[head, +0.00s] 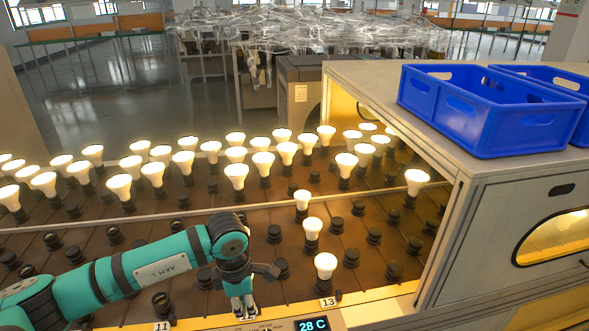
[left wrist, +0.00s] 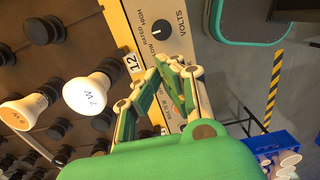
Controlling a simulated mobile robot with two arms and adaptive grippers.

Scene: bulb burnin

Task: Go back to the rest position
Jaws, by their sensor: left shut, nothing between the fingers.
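My left gripper (head: 243,304) is at the front edge of the bulb rack, left of the number 13 label. In the left wrist view its fingers (left wrist: 172,62) are closed together with nothing between them, over the control panel (left wrist: 150,20) near the VOLTS knob. A lit bulb (head: 325,266) stands in a front socket to its right, apart from it. My right gripper is in neither view.
The rack (head: 300,215) holds many lit bulbs at the back and several empty black sockets. Blue crates (head: 470,112) sit on the cabinet (head: 385,85) at right. A display (head: 312,324) reads 28 C. A blue crate with bulbs (left wrist: 262,142) stands low at right in the wrist view.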

